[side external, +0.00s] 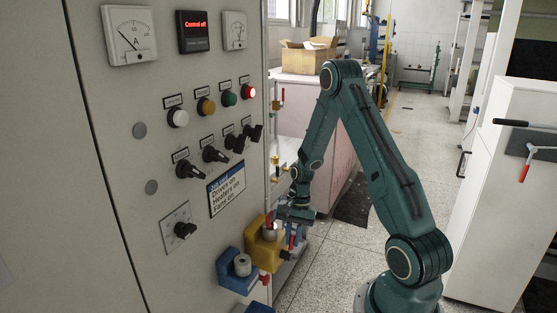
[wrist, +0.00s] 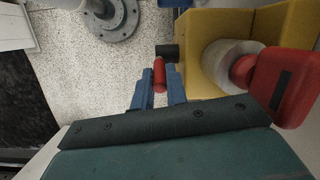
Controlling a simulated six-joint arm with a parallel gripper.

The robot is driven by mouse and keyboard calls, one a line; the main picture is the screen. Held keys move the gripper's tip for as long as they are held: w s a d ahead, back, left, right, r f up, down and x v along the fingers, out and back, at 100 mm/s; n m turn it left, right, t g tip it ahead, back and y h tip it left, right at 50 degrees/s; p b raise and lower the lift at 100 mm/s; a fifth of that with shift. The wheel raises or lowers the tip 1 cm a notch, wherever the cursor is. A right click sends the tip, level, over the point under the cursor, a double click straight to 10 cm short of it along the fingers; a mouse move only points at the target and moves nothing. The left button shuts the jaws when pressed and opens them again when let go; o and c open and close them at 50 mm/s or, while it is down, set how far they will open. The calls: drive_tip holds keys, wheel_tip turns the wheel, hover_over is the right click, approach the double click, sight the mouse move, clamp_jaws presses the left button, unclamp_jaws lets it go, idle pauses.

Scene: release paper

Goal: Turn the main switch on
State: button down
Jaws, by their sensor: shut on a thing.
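The grey control cabinet (side external: 110,190) fills the left of the side view. The display (side external: 192,31) glows red and seems to read "Control off". My gripper (wrist: 160,88) hangs low beside the yellow box, away from these knobs. Its blue fingers are shut on a small red rod (wrist: 159,74) with a black piece (wrist: 167,51) just beyond it; whether they join is unclear.
The yellow box (side external: 262,245) with a pale cylinder and red part stands close right of my fingers in the wrist view. A blue holder (side external: 238,270) with a grey cylinder is nearer the camera. Pipes (side external: 274,130) run along the cabinet's edge.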

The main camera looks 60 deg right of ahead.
drive_tip(key=shift+a+r+h, duration=0.1)
drive_tip(key=shift+a+h, duration=0.25)
drive_tip(key=shift+h, duration=0.25)
drive_tip(key=c, duration=1.7)
unclamp_jaws()
drive_tip(key=shift+r, duration=0.1)
wheel_tip(320, 180, up, 14)
drive_tip(key=d, duration=0.2)
drive_tip(key=shift+s+f, duration=0.15)
drive_tip(key=shift+f, duration=0.1)
